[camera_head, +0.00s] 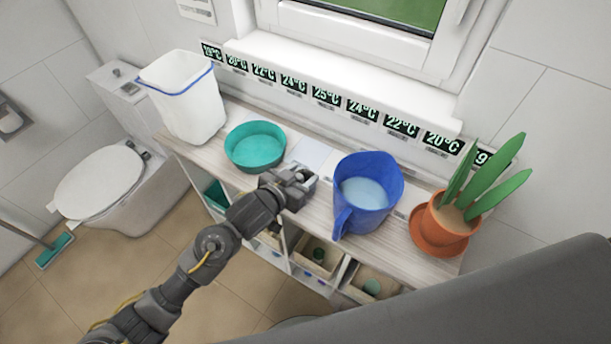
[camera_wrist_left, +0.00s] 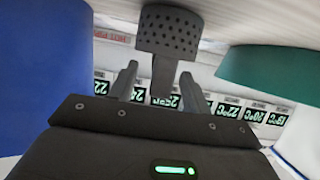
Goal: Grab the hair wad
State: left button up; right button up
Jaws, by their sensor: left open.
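I cannot make out a hair wad in either view. My left gripper (camera_head: 300,184) is over the shelf top, between the teal bowl and the blue pitcher. In the left wrist view its two dark fingers (camera_wrist_left: 156,84) stand apart with no clear object held between them. A dark grey perforated piece (camera_wrist_left: 168,35) shows beyond the fingers there; I cannot tell what it is. My arm hides part of the shelf top and the compartments below. My right gripper is not in view.
A teal bowl (camera_head: 255,147) and a white bin (camera_head: 187,100) stand left of my gripper. A blue pitcher (camera_head: 366,192) stands close on its right, then a potted plant (camera_head: 444,226). A white sheet (camera_head: 309,153) lies behind it. Open boxes (camera_head: 318,256) sit in the shelf below.

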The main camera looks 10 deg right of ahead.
pick_arm(q)
jog(key=shift+c, duration=0.2)
grip_shut()
notch_tip(320, 180, up, 10)
jog(key=shift+p, duration=0.4)
